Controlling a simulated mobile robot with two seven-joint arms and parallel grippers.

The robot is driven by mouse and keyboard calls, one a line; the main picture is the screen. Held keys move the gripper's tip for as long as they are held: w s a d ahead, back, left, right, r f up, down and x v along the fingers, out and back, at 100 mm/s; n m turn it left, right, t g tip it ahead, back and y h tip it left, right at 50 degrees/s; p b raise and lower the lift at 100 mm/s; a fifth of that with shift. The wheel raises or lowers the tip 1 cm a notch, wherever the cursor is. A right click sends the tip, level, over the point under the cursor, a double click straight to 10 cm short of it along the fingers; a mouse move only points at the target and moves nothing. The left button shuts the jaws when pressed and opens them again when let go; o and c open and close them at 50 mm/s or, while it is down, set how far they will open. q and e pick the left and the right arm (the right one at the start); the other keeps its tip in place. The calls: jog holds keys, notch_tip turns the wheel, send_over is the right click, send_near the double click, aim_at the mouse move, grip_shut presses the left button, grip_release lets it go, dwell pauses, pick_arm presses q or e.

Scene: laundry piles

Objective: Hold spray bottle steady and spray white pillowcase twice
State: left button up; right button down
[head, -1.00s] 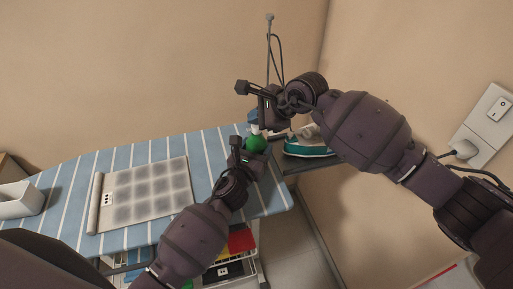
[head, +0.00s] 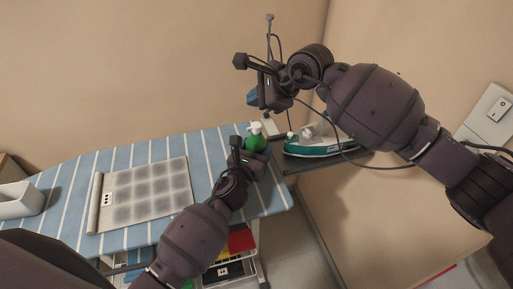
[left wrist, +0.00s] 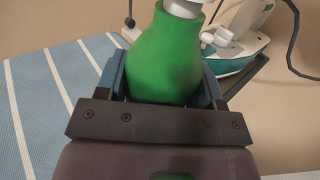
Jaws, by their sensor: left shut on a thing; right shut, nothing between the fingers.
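The green spray bottle (head: 256,143) with a white top stands upright at the right end of the striped board. My left gripper (head: 249,152) is shut around its body; in the left wrist view the green bottle (left wrist: 165,55) sits between the blue fingers. Its nozzle is cut off by that view's top edge. My right gripper (head: 255,97) is shut and empty, above and apart from the bottle's white top. A flat pale cloth (head: 145,178) with grey square patches lies on the board, its left edge rolled; I cannot tell whether it is the white pillowcase.
The blue-striped ironing board (head: 75,180) has bare cloth around the pale piece. A teal and white iron (head: 318,142) stands just right of the bottle, its cord looping past my right arm. A white bin (head: 20,200) stands far left. Walls close in behind and right.

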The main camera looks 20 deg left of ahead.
dwell(0.3)
pick_arm(q)
jog(key=o, duration=1)
jog(key=shift+o, duration=0.2)
jog(key=shift+s, duration=0.15)
